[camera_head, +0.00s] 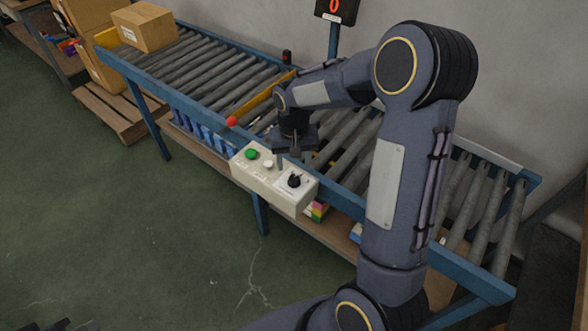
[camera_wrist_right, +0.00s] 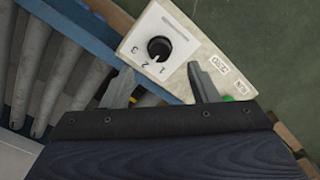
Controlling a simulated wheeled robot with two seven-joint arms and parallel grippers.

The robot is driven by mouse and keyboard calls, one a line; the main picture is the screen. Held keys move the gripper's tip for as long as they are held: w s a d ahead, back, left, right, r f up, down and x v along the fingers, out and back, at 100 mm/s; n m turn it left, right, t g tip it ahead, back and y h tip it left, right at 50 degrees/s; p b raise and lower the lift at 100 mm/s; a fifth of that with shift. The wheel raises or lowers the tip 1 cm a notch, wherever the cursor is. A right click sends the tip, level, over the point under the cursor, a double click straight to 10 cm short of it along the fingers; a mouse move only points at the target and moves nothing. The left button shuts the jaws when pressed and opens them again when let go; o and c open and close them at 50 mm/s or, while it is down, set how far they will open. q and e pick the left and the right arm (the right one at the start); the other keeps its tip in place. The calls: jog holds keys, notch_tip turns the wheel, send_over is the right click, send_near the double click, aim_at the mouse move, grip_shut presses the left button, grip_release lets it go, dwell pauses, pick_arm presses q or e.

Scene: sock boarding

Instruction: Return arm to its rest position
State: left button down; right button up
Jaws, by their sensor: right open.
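My right arm (camera_head: 395,200) reaches up from the bottom and bends over the roller conveyor. Its gripper (camera_head: 293,160) points down just behind the pale control box (camera_head: 262,190). In the right wrist view the gripper (camera_wrist_right: 161,88) is open, with nothing between its fingers. The box (camera_wrist_right: 196,48) lies just beyond the fingertips there, and its black rotary knob (camera_wrist_right: 158,47) has marks 1, 2 and 3. The knob also shows in the head view (camera_head: 295,180). My left gripper is not clearly seen.
The conveyor (camera_head: 215,70) runs along the wall. A cardboard box (camera_head: 145,27) sits at its far left end. A display post (camera_head: 334,40) stands behind. The green floor (camera_head: 150,220) in front is clear.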

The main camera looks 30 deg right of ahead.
jog(key=shift+r, duration=0.75)
jog(key=shift+s+r, duration=0.15)
jog(key=shift+r, duration=0.1)
jog(key=s+a+r+n+t+y+p, duration=0.1)
jog(key=s+a+r+t+y, duration=0.1)
jog(key=s+r, duration=0.7)
jog(key=s+a+r+n+t+y, duration=0.1)
jog(key=s+a, duration=0.1)
jog(key=s, duration=0.4)
jog(key=s+a+r+n+t+p, duration=0.1)
jog(key=s+a+r+t, duration=0.1)
jog(key=s, duration=0.5)
jog(key=shift+a+t+y, duration=0.3)
jog(key=shift+a+y, duration=0.1)
jog(key=shift+a, duration=0.3)
jog(key=shift+r, duration=0.1)
